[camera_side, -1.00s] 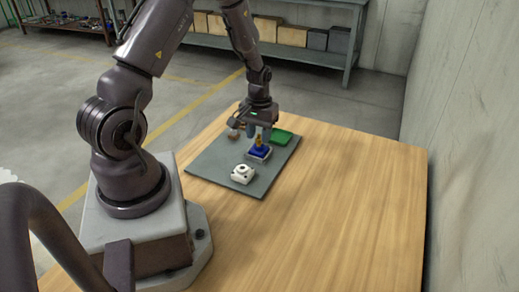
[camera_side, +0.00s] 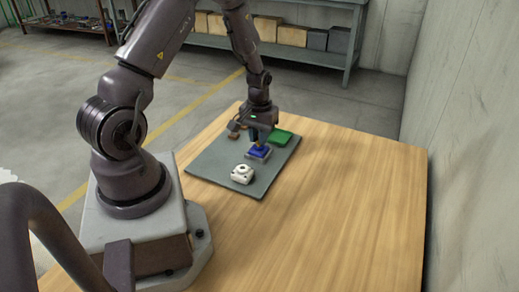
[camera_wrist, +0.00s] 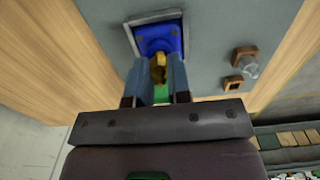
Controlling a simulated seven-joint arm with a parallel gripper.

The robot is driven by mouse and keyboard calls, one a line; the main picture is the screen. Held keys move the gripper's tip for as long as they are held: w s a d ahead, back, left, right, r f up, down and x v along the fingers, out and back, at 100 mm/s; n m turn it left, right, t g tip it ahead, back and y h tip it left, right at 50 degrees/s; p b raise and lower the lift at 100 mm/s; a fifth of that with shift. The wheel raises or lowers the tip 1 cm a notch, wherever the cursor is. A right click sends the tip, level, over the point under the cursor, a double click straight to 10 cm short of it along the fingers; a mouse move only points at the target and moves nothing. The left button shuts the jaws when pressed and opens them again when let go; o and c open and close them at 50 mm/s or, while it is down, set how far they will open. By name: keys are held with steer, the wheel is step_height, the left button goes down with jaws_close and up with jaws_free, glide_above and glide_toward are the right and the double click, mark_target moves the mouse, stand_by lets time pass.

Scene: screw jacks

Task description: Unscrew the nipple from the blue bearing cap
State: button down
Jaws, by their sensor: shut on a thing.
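The blue bearing cap (camera_side: 257,153) sits on a light base on the grey mat, below my gripper. It also shows in the wrist view (camera_wrist: 157,37). The brass nipple (camera_wrist: 158,68) stands at the cap, between my two fingers. My gripper (camera_wrist: 157,75) is shut on the nipple; in the side view the gripper (camera_side: 259,138) points down just above the cap. The nipple's lower end and any thread are too small or hidden to tell how far it sits in the cap.
A white bearing block (camera_side: 242,174) stands on the grey mat (camera_side: 213,160) in front of the blue cap. A green tray (camera_side: 281,137) lies behind it to the right. Brown blocks (camera_wrist: 240,57) and a clear piece (camera_wrist: 250,68) are nearby. The wooden table (camera_side: 350,190) is clear to the right.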

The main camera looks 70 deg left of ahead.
steer(key=shift+r, duration=1.5)
